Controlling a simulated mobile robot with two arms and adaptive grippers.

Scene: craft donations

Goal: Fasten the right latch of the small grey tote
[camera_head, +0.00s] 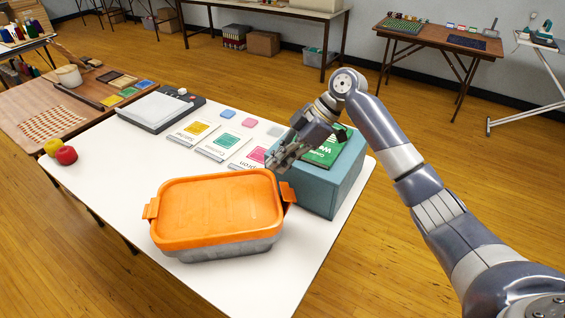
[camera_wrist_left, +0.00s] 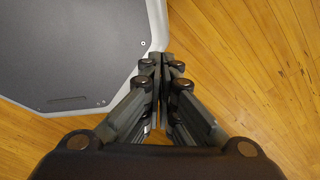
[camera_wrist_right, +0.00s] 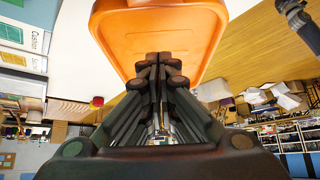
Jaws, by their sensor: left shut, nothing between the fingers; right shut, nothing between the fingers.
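The small grey tote (camera_head: 228,246) stands on the white table with an orange lid (camera_head: 220,208) on it. Its right latch (camera_head: 288,191) is an orange tab sticking outward from the lid's right end. The left latch (camera_head: 150,209) also sticks out. My right gripper (camera_head: 276,163) is shut and empty, just above and behind the tote's right end, apart from the latch as far as I can tell. In the right wrist view, its fingers (camera_wrist_right: 158,60) point at the orange lid. My left gripper (camera_wrist_left: 161,62) is shut and empty above the floor, beside a grey panel.
The table's front left is clear.

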